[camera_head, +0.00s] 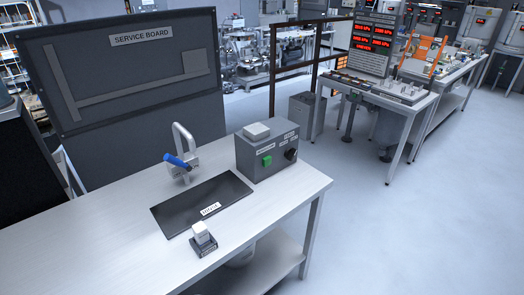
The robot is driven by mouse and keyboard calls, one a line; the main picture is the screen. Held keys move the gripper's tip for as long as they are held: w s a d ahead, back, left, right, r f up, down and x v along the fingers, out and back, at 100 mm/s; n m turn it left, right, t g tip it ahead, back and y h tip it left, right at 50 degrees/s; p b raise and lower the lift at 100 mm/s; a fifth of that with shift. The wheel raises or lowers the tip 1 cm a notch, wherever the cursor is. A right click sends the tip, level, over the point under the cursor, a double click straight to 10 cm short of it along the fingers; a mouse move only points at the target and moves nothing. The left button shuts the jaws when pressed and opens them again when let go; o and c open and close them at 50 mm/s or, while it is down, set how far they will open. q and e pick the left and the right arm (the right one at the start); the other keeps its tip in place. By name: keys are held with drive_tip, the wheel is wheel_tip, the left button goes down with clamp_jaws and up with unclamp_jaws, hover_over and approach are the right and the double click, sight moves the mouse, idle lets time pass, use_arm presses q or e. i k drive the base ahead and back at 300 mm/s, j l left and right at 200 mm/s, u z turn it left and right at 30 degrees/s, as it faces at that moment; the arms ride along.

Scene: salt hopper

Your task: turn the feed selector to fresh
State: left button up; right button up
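A grey control box (267,155) stands at the back right of the metal table. Its front has a green button (267,161) on the left and a black knob (291,155) on the right, with small white labels around them. The knob looks like the feed selector, but the label text and where its pointer stands are too small to read. A pale block (256,131) lies on top of the box. Neither of my grippers is in view.
The metal table (100,240) also holds a dark labelled mat (181,214), a bent pipe with a blue handle (176,160) and a small white-topped block (202,233). A service board (130,75) stands behind. Clear floor (430,220) lies to the right.

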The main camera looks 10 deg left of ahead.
sight(290, 153)
drive_tip(key=i+l+u, duration=0.15)
drive_tip(key=u, duration=0.2)
drive_tip(key=i+l+u, duration=0.1)
drive_tip(key=l+u, duration=0.65)
drive_tip(key=i+l+u, duration=0.4)
drive_tip(key=i+l, duration=0.1)
drive_tip(key=i, duration=0.1)
